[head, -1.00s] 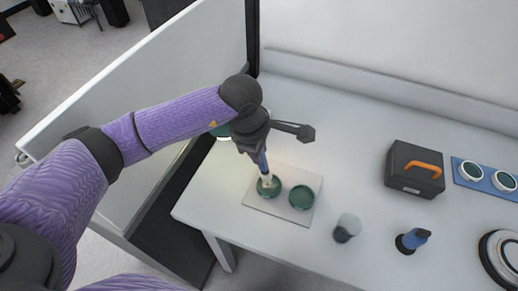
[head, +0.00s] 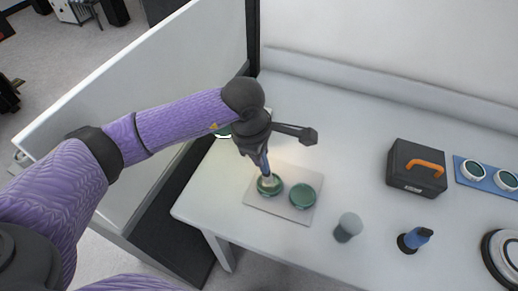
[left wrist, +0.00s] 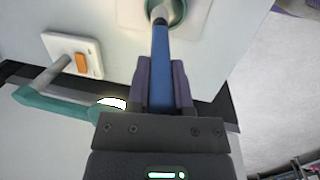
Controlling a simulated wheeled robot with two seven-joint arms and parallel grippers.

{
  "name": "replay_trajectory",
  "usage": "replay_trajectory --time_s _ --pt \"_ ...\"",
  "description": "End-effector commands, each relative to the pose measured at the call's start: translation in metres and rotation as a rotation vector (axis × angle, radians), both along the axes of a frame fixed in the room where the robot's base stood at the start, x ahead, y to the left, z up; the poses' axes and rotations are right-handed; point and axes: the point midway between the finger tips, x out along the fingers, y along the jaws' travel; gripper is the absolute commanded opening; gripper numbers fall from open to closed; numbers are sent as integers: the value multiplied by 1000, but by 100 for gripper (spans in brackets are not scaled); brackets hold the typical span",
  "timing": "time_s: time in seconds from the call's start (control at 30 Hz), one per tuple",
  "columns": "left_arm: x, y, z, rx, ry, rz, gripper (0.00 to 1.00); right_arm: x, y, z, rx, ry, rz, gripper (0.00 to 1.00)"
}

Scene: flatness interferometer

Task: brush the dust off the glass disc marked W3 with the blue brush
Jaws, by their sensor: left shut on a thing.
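My left gripper (head: 262,158) is shut on the blue brush (left wrist: 160,62), just above the table's front left part. The brush points down, and its pale bristles (head: 267,179) are at the left green glass disc (head: 273,190), partly covering it. The bristles seem to touch the disc, but exact contact is hard to tell. The disc also shows at the top of the left wrist view (left wrist: 180,14). A second green disc (head: 303,196) lies to its right. I cannot read any W3 mark or see dust on either. My right gripper is not in view.
Both discs are on a pale square mat (head: 287,208). To the right stand a grey cup (head: 348,228), a blue-topped item (head: 416,238) and a black case (head: 416,168) with orange handle. A white panel (head: 130,95) borders the left. A white box (left wrist: 72,55) has an orange switch.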

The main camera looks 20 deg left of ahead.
Motion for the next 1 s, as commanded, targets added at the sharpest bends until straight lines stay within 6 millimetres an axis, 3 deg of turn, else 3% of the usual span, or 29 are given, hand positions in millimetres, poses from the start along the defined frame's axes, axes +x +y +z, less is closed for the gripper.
replay_trajectory --time_s 1.0 --pt "-19 -23 0 -1 2 -1 0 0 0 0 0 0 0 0"
